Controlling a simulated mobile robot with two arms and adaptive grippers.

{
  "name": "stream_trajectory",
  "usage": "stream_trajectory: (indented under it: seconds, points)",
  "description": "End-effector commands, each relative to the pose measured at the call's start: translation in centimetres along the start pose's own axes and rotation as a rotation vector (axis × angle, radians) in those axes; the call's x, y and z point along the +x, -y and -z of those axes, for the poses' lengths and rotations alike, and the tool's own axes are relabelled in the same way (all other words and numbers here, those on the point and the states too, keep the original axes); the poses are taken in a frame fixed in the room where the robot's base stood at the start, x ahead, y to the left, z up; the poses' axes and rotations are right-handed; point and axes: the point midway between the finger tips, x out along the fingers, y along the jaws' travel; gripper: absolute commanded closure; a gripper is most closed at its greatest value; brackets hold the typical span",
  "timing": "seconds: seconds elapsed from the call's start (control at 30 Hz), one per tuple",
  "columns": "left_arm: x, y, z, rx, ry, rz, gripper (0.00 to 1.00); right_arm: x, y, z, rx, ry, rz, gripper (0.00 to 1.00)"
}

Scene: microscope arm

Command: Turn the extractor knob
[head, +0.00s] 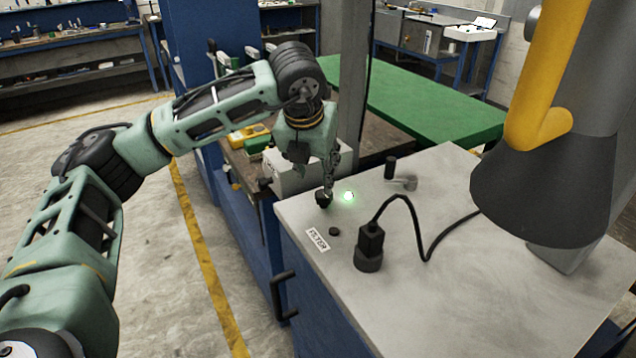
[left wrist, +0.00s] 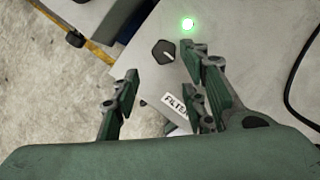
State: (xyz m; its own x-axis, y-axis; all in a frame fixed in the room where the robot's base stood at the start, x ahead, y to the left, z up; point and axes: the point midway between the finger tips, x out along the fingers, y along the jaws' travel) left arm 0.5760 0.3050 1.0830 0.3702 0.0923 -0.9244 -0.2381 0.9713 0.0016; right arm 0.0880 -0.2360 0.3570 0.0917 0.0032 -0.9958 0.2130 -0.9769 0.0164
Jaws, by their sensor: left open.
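The extractor knob, a small black knob (head: 323,200) with a light pointer mark, sits on the pale metal worktop near its left edge. It also shows in the left wrist view (left wrist: 163,52), just beyond and between the fingertips. A green light (head: 348,195) glows beside it, and a white FILTER label (head: 317,239) is nearby. My left gripper (head: 329,182) points down over the knob, its fingers partly hiding each other in the head view. In the left wrist view the left gripper (left wrist: 161,78) is open and empty, fingers apart. My right gripper is not in view.
A black cabled plug (head: 370,240) stands on the worktop (head: 440,300), with a small black button (head: 334,231) near the label. The extractor's dark hood (head: 535,195) hangs from a yellow arm (head: 545,90) at right. A grey box (head: 290,175) stands behind my gripper.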

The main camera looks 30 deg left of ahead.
Motion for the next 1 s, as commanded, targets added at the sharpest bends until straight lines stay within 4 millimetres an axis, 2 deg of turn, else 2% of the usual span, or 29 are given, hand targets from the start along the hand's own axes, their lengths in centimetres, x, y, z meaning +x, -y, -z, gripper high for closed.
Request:
stream_trajectory:
  seconds: [0.1, 0.3, 1.0]
  points:
    - [-1.9, 0.0, 0.0, 0.0, 0.001, 0.0, 0.6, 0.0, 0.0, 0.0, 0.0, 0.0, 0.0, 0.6]
    - [-3.1, -0.1, 0.1, 0.001, -0.003, -0.002, 0.6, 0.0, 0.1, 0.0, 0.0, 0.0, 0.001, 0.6]
    - [-3.1, -0.1, 0.1, 0.0, -0.003, -0.002, 0.6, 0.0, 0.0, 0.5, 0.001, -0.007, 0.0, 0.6]
